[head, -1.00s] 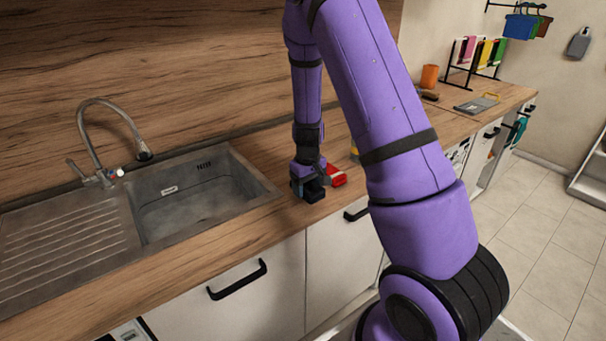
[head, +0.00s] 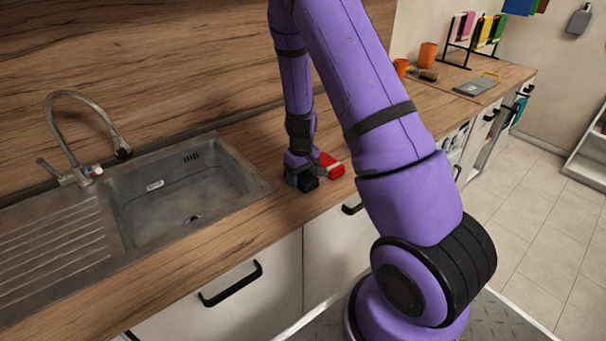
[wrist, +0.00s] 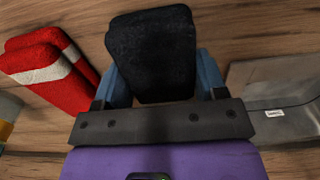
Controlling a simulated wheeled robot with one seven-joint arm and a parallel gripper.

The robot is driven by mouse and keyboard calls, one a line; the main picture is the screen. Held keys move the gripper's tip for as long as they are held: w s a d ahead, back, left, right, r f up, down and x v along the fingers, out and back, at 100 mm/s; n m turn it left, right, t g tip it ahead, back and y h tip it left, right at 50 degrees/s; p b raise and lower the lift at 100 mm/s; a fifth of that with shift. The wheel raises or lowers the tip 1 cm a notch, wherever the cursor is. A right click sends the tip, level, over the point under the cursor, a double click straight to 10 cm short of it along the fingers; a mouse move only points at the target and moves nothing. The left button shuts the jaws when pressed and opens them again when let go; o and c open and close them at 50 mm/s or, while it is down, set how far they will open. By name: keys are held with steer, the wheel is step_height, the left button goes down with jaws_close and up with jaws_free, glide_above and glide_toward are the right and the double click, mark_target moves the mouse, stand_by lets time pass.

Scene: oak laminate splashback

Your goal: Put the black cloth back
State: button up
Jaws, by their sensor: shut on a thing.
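The black cloth (wrist: 152,50) is a folded, thick dark bundle between the two blue-grey fingers of my gripper (wrist: 165,80) in the wrist view. My gripper is shut on it. In the head view the black cloth (head: 308,183) shows at the fingertips of my gripper (head: 298,176), low at the worktop between the sink and a red cloth. I cannot tell whether the cloth touches the worktop. A rack with several hanging coloured cloths (head: 478,32) stands at the far right end of the worktop.
A red cloth with a white band (wrist: 45,68) lies close beside my gripper, also in the head view (head: 331,167). The sink (head: 185,190) is to the left. Orange cups (head: 428,54), a brush (head: 428,75) and a grey board (head: 477,86) are farther right. Worktop between is largely clear.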

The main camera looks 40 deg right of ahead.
steer(key=shift+f, duration=0.15)
steer(key=o, duration=1)
step_height(320, 180, up, 12)
steer(key=s+a+r+t+y, duration=0.1)
steer(key=s+a+r, duration=0.3)
steer(key=r, duration=0.5)
steer(key=s+a+r+t, duration=0.1)
steer(key=s+a+r, duration=0.3)
steer(key=r, duration=0.4)
steer(key=s+a+r+t, duration=0.1)
steer(key=s+a+r, duration=0.1)
steer(key=s+r, duration=0.3)
steer(key=s+a+r+t+h, duration=0.1)
steer(key=s+a+r+t, duration=0.1)
steer(key=s, duration=1.1)
steer(key=shift+s+a+r, duration=0.15)
steer(key=shift+a+r, duration=0.4)
steer(key=shift+r, duration=0.85)
